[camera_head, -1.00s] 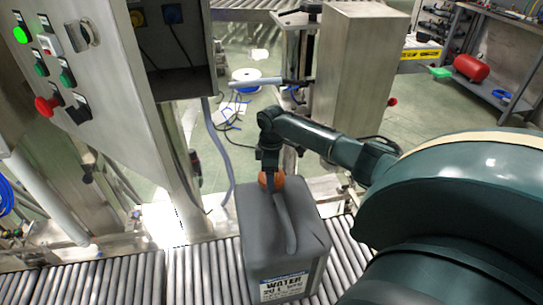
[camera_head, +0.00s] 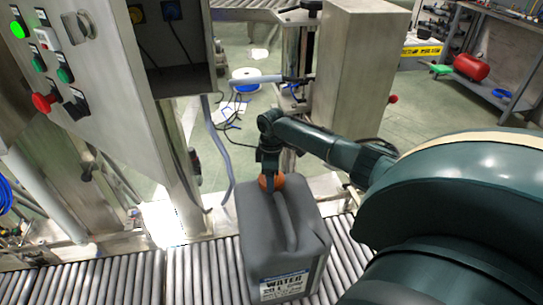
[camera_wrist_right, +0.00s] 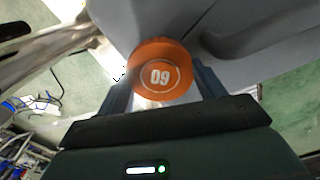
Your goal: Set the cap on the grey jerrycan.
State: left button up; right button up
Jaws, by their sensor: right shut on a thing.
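The grey jerrycan (camera_head: 262,232) stands upright on the roller conveyor, with a moulded handle on top and a white label on its front. The orange cap (camera_head: 279,182) is at the jerrycan's top, near the back of the handle. My right gripper (camera_head: 269,172) points down and is shut on the cap. In the right wrist view the cap (camera_wrist_right: 160,72) shows a "60"-like mark and sits between the two fingers, close to the jerrycan's grey body (camera_wrist_right: 235,30). The jerrycan's neck is hidden, so I cannot tell whether the cap rests on it. My left gripper is not in view.
The roller conveyor (camera_head: 200,275) runs along the front. A control cabinet (camera_head: 100,70) with buttons stands at the left. A steel box column (camera_head: 350,70) rises behind my right arm. A blue-rimmed reel and loose cables lie on the floor behind.

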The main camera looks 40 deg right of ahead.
jog(key=shift+f, duration=0.1)
jog(key=o, duration=1)
